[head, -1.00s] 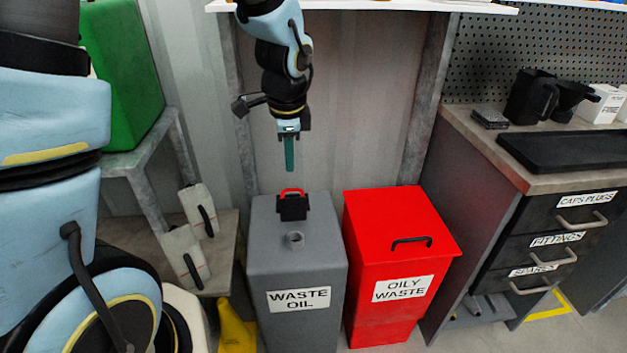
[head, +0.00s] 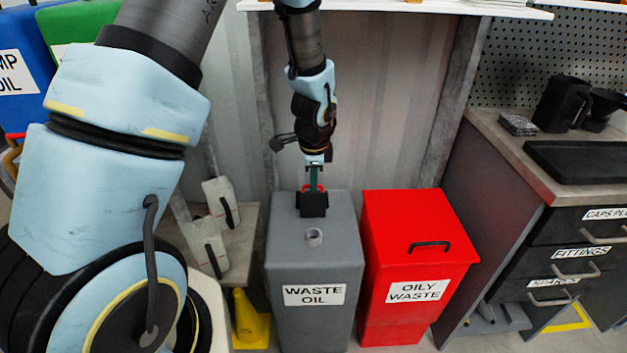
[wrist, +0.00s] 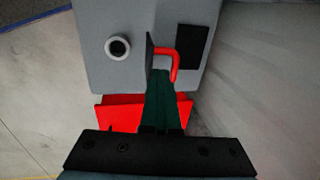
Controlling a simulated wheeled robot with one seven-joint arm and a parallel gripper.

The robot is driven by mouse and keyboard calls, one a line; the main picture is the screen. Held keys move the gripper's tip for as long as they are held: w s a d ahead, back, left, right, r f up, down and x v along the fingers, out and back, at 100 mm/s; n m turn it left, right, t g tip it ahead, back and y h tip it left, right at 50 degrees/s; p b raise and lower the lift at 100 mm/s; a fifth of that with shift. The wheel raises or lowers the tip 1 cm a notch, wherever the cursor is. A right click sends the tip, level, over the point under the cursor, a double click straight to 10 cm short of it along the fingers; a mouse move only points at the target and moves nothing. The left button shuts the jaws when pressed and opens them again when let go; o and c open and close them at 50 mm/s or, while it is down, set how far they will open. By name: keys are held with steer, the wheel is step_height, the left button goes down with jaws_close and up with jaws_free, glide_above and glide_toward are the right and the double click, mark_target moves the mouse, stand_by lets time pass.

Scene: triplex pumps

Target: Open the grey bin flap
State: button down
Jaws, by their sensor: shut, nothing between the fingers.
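The grey bin (head: 282,240), labelled WASTE OIL, stands on the floor. On its top a black flap (head: 313,206) stands up, with a red handle (head: 304,188) at its upper edge. In the wrist view the flap (wrist: 150,50) shows nearly edge-on, with the red handle (wrist: 174,68) on its right and a dark rectangle (wrist: 193,46) beyond. My gripper (head: 313,187) points down with its green fingers shut and empty at the handle. The fingertips (wrist: 161,74) lie beside the handle in the wrist view; I cannot tell whether they touch it.
A short round spout (head: 314,238) sits on the bin top in front of the flap. The red OILY WASTE bin (head: 415,229) stands close on the right. A bench with drawers (head: 573,252) is farther right. White jugs (head: 208,246) and a yellow object (head: 250,318) are left.

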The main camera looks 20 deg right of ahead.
steer(key=shift+s+a+f, duration=0.1)
steer(key=shift+f, duration=0.2)
steer(key=w, duration=0.2)
steer(key=shift+w+d+f, duration=0.3)
steer(key=shift+w+d, duration=0.25)
steer(key=shift+w, duration=0.05)
steer(key=shift+r, duration=0.1)
steer(key=shift+r, duration=0.1)
steer(key=d+v, duration=0.1)
steer(key=v, duration=0.9)
steer(key=s+a+r+n+p, duration=0.1)
steer(key=s+a+r+n, duration=0.1)
steer(key=a+n, duration=0.5)
steer(key=s+a+r+n+p, duration=0.1)
steer(key=s+a+r+n, duration=0.2)
steer(key=a, duration=0.9)
steer(key=s+a+r+n+p, duration=0.1)
steer(key=s+a+r+n, duration=0.1)
steer(key=a+n, duration=0.8)
steer(key=shift+s+r+n+g+y, duration=0.3)
steer(key=shift+s+r, duration=0.05)
steer(key=shift+r, duration=0.55)
